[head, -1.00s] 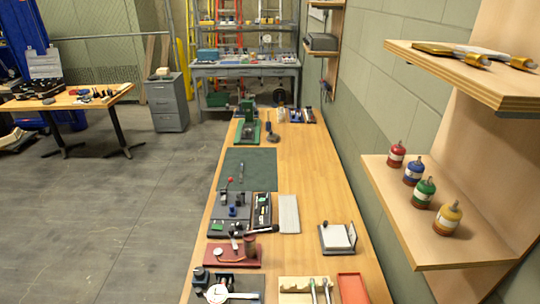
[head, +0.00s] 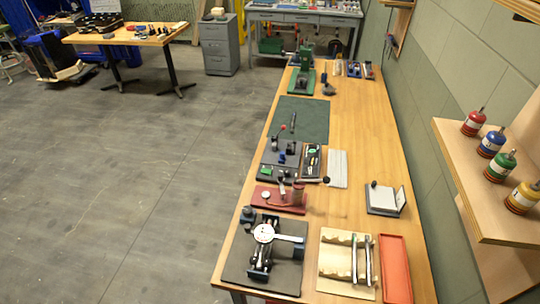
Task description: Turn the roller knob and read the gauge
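A round white dial gauge (head: 264,233) with a pale arm reaching right stands on a dark base plate (head: 290,275) at the near end of the long wooden bench. Below the dial is a black and silver roller-like mechanism (head: 261,262). The dial's reading is too small to make out. Neither of my grippers is in view.
A red fixture (head: 279,199) stands just behind the gauge plate. A wooden rack with metal tools (head: 346,262) and a red tray (head: 395,268) lie to its right. A shelf with colored bottles (head: 480,225) juts from the right wall. The floor (head: 130,200) left of the bench is clear.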

